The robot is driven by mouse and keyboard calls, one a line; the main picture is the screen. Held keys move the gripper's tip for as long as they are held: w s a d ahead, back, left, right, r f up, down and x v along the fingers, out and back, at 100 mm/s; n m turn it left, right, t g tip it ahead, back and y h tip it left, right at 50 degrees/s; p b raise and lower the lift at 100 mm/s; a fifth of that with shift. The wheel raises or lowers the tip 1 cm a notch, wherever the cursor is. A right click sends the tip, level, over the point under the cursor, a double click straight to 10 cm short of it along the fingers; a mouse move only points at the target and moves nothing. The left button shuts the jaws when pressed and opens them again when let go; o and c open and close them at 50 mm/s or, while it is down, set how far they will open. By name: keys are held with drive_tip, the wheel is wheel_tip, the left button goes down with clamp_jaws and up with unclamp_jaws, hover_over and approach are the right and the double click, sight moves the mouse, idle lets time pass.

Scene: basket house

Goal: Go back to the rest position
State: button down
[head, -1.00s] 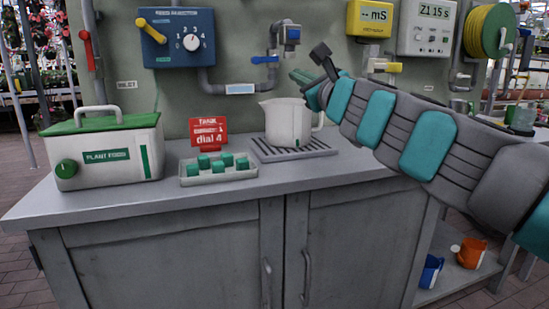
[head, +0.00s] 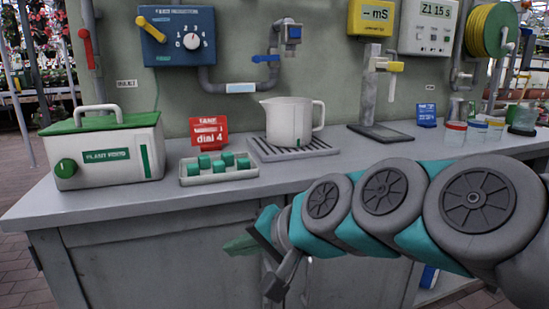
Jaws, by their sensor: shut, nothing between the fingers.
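My gripper (head: 250,243) is at the lower middle of the head view, in front of the cabinet doors and below the counter's front edge. My arm reaches in from the right edge. The fingers are together, with nothing seen between them, and they touch no object.
Brick floor (head: 20,262) is free at left.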

drive_tip(key=s+d+f+n+g+h, duration=0.1)
drive_tip(key=s+d+f+g+h, duration=0.1)
drive_tip(key=s+d+f, duration=0.4)
drive_tip(key=s+d+f+n+g+h, duration=0.1)
drive_tip(key=s+d+f+g+h, duration=0.2)
drive_tip(key=f, duration=0.5)
drive_tip(key=s+d+f+n+g+h, duration=0.1)
drive_tip(key=s+d+f+g+h, duration=0.2)
drive_tip(key=s+d+f, duration=0.3)
drive_tip(key=s+d, duration=0.5)
drive_tip(key=d, duration=0.1)
drive_tip(key=shift+s+f+h, duration=0.2)
drive_tip(key=shift+s+h, duration=0.1)
drive_tip(key=shift+h, duration=0.1)
